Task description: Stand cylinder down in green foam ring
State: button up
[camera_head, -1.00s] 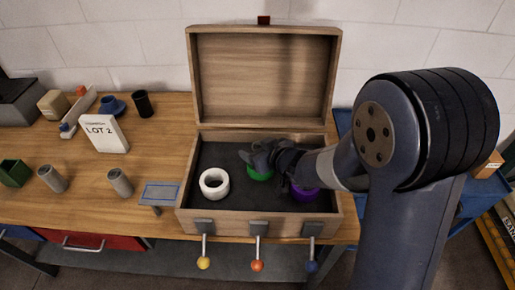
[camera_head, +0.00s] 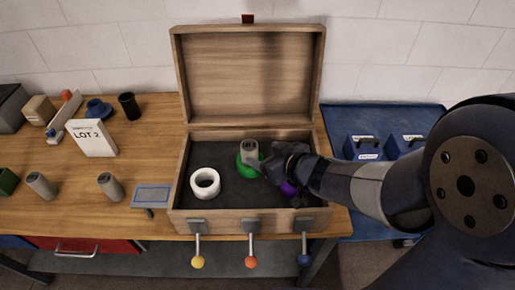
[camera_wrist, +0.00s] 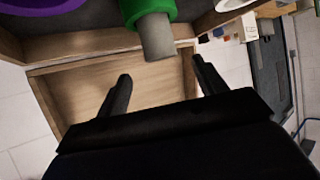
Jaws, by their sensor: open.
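A grey cylinder (camera_head: 249,148) stands upright in the green foam ring (camera_head: 249,160) inside the open wooden box. In the wrist view the cylinder (camera_wrist: 156,36) rises from the green ring (camera_wrist: 148,8), between and beyond my fingers. My gripper (camera_head: 268,167) is open, just right of the cylinder in the head view. In the wrist view my gripper's fingers (camera_wrist: 160,80) are spread wide with nothing between the tips.
The box (camera_head: 250,217) also holds a white ring (camera_head: 205,184) and a purple ring (camera_head: 289,189), partly behind my gripper. Its raised lid (camera_head: 250,80) stands behind. Two more grey cylinders (camera_head: 110,186) stand on the table at left. Knobbed levers (camera_head: 251,261) hang in front.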

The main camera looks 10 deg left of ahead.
aim_at(247, 147)
jog(key=shift+v, duration=0.95)
jog(key=shift+a, duration=0.1)
jog(key=b+x, duration=0.1)
jog(key=x, duration=1)
jog(key=shift+w+a+f, duration=0.1)
jog(key=shift+w+f, duration=0.05)
jog(key=shift+w+a+f, duration=0.2)
jog(key=shift+a+f, duration=0.05)
jog(key=shift+f, duration=0.1)
jog(key=shift+r, duration=0.25)
jog(key=shift+s+d, duration=0.1)
